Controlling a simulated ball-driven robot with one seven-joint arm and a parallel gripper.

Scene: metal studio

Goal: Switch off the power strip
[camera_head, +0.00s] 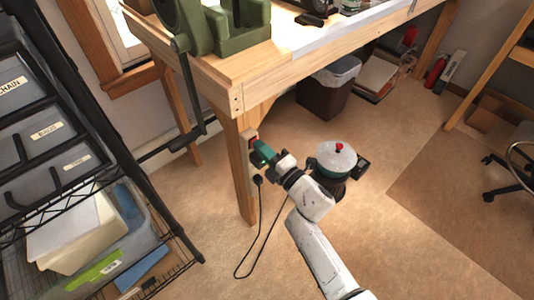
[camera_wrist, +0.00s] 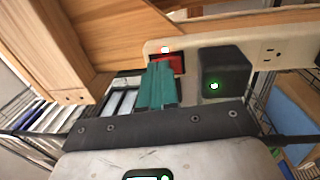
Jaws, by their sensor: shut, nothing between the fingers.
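The power strip (camera_wrist: 225,40) is a pale bar fixed along the wooden bench. Its red rocker switch (camera_wrist: 180,63) is partly hidden behind my fingertips. A small light (camera_wrist: 166,49) glows beside the switch. A black plug-in box (camera_wrist: 225,72) with a lit green light sits on the strip, right of the switch. My gripper (camera_wrist: 161,68) has teal fingers, shut and empty, with tips over the left part of the switch; I cannot tell whether they touch it. In the head view my gripper (camera_head: 262,150) is at the bench leg, beside the strip's end (camera_head: 250,134).
The bench leg (camera_head: 238,175) stands close to my gripper. A black cord (camera_head: 261,215) hangs from a plug to the floor. A wire shelf with bins (camera_head: 100,230) is at left. A dark waste bin (camera_head: 325,95) stands under the bench.

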